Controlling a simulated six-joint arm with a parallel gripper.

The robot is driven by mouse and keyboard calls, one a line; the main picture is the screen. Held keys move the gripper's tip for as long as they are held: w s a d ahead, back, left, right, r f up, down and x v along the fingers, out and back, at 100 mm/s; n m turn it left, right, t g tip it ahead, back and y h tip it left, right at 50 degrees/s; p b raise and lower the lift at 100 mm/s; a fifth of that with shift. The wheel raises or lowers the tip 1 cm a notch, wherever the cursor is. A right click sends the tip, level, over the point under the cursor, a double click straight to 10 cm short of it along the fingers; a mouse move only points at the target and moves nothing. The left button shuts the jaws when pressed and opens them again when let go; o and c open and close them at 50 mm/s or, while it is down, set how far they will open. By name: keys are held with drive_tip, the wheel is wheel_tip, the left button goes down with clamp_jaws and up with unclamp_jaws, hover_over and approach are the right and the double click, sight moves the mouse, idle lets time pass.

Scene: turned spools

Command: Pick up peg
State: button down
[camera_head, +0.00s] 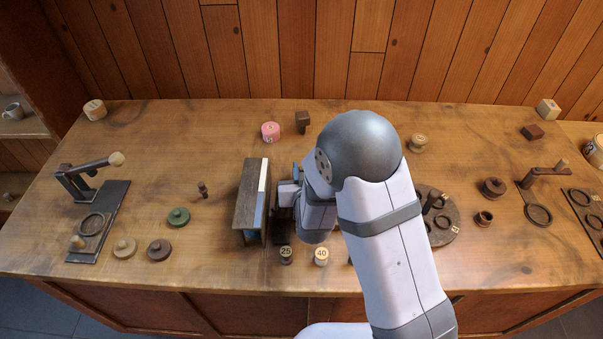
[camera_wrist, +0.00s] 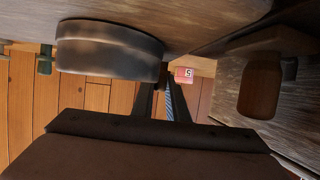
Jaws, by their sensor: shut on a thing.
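A small dark turned peg (camera_head: 203,190) stands on the table, left of the wooden box and apart from my gripper. In the head view my gripper is close against the right side of the wooden box (camera_head: 248,195), its fingertips mostly hidden by my arm. In the wrist view my gripper (camera_wrist: 164,85) has its narrow fingers close together, their tips at the lower right edge of a dark round piece (camera_wrist: 110,52). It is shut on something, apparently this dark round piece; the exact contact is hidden.
A pink spool (camera_head: 270,132) and a dark block (camera_head: 303,121) stand behind the box. Spools marked 25 (camera_head: 286,255) and 40 (camera_head: 321,256) stand at the front. A green spool (camera_head: 178,217) and a lever stand (camera_head: 98,215) are left. A round rack (camera_head: 440,222) is right.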

drive_tip(key=shift+r, duration=0.1)
drive_tip(key=shift+r, duration=4.9)
drive_tip(key=shift+w+d, duration=0.1)
drive_tip(key=shift+d, duration=0.25)
drive_tip(key=d+f, duration=0.3)
drive_tip(key=f, duration=0.1)
drive_tip(key=w, duration=0.6)
drive_tip(key=w+a+r+n+g+y, duration=0.1)
drive_tip(key=w+a+r+n+y, duration=0.1)
drive_tip(key=w+a, duration=0.4)
drive_tip(key=w+a+r+n+g+y+p, duration=0.1)
drive_tip(key=w+a+r+n+y, duration=0.2)
drive_tip(key=w+a+r, duration=0.2)
drive_tip(key=shift+w+a+r+y, duration=0.4)
drive_tip(key=shift+a+r, duration=0.45)
drive_tip(key=shift+a, duration=0.5)
